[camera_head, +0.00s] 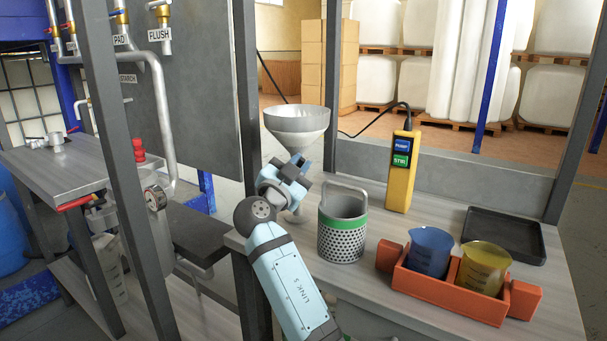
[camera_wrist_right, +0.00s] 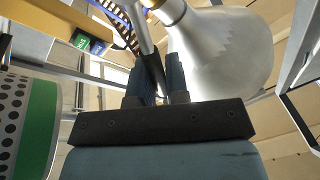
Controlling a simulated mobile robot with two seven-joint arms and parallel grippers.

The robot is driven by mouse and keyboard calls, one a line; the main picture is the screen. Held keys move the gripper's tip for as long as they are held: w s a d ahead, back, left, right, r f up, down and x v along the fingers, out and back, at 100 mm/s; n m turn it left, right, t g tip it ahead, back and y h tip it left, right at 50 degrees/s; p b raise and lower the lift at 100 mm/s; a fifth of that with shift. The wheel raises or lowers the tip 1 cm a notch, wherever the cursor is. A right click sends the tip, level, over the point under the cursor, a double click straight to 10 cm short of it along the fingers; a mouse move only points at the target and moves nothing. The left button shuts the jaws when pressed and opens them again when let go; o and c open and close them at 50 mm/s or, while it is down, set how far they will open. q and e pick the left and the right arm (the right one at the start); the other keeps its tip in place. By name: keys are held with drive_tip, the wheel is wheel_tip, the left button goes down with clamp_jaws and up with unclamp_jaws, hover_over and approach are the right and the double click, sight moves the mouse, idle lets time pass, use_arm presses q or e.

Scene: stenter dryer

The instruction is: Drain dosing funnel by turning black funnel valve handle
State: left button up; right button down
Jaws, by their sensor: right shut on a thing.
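The grey dosing funnel (camera_head: 297,122) stands upright at the back left of the bench, its wide mouth up. In the right wrist view its metal cone (camera_wrist_right: 222,50) fills the upper right, close to my fingers. My right gripper (camera_head: 291,170) is at the outlet below the cone. In the right wrist view its dark fingers (camera_wrist_right: 158,72) are shut on a thin black piece, the black funnel valve handle (camera_wrist_right: 152,62), beside the metal outlet pipe. The handle is mostly hidden by my gripper in the head view. My left gripper is not in view.
A perforated basket (camera_head: 341,240) with a green band stands right of my gripper. Behind it is a yellow control box (camera_head: 402,172). An orange carrier (camera_head: 450,290) holds blue (camera_head: 429,252) and yellow (camera_head: 483,268) beakers. A black tray (camera_head: 505,235) lies at right. A dark post (camera_head: 247,90) stands left.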

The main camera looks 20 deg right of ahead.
drive_tip(key=shift+w+a+r+n, duration=0.15)
drive_tip(key=shift+w+r+n, duration=0.05)
drive_tip(key=shift+n, duration=0.3)
drive_tip(key=shift+w+a+r+n+y, duration=0.15)
drive_tip(key=shift+n+y, duration=0.15)
drive_tip(key=shift+n, duration=0.2)
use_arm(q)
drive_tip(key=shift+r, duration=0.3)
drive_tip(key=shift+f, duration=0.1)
use_arm(e)
drive_tip(key=c, duration=1.1)
unclamp_jaws()
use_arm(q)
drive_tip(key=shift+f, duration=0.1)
